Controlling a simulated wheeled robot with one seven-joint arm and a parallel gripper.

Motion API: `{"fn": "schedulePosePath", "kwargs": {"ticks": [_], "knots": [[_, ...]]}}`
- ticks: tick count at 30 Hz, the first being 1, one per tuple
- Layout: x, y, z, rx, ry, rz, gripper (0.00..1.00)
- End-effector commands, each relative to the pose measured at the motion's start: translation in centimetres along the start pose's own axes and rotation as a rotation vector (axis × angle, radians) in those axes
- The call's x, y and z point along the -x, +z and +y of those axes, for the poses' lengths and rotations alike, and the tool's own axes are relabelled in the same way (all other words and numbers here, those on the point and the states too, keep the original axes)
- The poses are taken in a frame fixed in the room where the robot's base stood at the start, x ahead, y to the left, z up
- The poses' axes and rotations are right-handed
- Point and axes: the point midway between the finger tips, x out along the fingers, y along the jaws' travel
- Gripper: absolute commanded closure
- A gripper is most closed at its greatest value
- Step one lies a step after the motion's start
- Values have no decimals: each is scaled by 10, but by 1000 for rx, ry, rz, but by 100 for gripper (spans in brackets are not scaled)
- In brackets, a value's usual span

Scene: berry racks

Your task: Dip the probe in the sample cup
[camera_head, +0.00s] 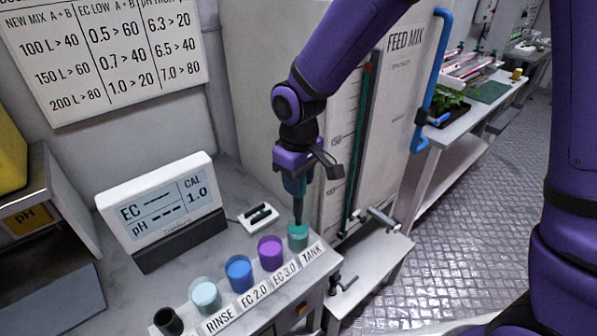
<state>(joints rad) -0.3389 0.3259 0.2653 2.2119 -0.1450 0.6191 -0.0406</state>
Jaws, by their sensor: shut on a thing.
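My gripper (297,172) is shut on the probe (298,207), which has a teal upper body and a thin dark lower end. The probe points down, close to upright. Its lower end meets the rim of the teal cup (298,240) behind the "TANK" label. I cannot tell whether the tip is inside the cup or just above it. The meter (160,208) on the bench shows dashes for EC and pH, and "CAL 1.0".
A purple cup (270,254), a blue cup (239,275), a pale cup (205,297) and a black holder (168,322) stand in a row to the left. A small white tray (258,216) lies behind. The "FEED MIX" tank (372,130) stands close on the right.

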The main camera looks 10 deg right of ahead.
Motion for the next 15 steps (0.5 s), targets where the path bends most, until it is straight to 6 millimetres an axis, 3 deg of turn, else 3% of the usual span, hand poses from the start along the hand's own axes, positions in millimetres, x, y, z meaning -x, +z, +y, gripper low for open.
{"fn": "schedulePosePath", "kwargs": {"ticks": [15], "knots": [[-40,0,0,2,0,-1,89]]}}
